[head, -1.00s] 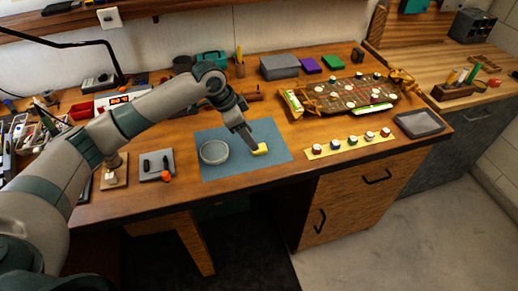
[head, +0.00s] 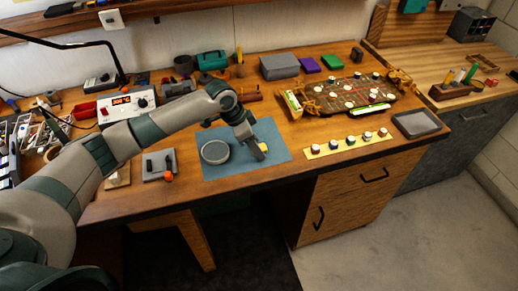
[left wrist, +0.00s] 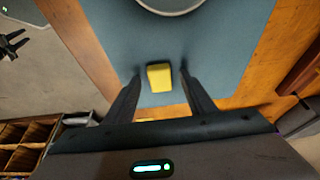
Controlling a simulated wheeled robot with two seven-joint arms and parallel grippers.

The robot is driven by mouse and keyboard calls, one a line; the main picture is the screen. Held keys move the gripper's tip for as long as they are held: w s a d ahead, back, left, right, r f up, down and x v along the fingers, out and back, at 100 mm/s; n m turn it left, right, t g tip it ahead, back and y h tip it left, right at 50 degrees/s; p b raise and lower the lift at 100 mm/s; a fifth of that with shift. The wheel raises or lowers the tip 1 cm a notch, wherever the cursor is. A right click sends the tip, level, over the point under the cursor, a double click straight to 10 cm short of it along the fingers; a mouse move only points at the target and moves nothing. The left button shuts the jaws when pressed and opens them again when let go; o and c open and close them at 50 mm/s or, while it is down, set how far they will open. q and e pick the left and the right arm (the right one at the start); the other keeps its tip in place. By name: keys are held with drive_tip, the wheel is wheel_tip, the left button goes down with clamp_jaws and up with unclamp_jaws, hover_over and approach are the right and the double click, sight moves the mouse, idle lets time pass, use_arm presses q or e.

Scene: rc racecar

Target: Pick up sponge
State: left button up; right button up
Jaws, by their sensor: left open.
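The yellow sponge (left wrist: 159,77) lies on the blue mat (left wrist: 120,30). In the left wrist view it sits between the open fingers of my left gripper (left wrist: 161,80), with a visible gap to each finger. In the head view the left gripper (head: 258,151) points down at the mat and partly hides the sponge (head: 264,147).
A round grey dish (head: 215,152) stands on the mat just left of the sponge. A grey tray holder (head: 158,165) with an orange ball lies further left. A yellow strip (head: 346,145) with several small wheels lies to the right.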

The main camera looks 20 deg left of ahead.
use_arm(q)
drive_tip(key=c, duration=1.1)
drive_tip(key=shift+r, duration=0.1)
drive_tip(key=shift+r+b, duration=0.4)
drive_tip(key=shift+r, duration=0.1)
drive_tip(key=r+b, duration=0.1)
drive_tip(key=d+r, duration=0.1)
drive_tip(key=r, duration=0.1)
drive_tip(key=shift+d+r+b, duration=0.1)
drive_tip(key=shift+r+b, duration=0.05)
drive_tip(key=shift+b, duration=0.25)
drive_tip(key=d+r+b, duration=0.1)
drive_tip(key=d+r, duration=0.1)
drive_tip(key=d, duration=0.1)
drive_tip(key=s+d+r+b, duration=0.1)
drive_tip(key=d+r, duration=0.1)
drive_tip(key=d, duration=0.2)
drive_tip(key=d+r+b, duration=0.1)
drive_tip(key=d+r, duration=0.1)
drive_tip(key=d, duration=0.1)
drive_tip(key=shift+s+d+r, duration=0.15)
drive_tip(key=shift+d+r, duration=0.05)
drive_tip(key=shift+r, duration=0.1)
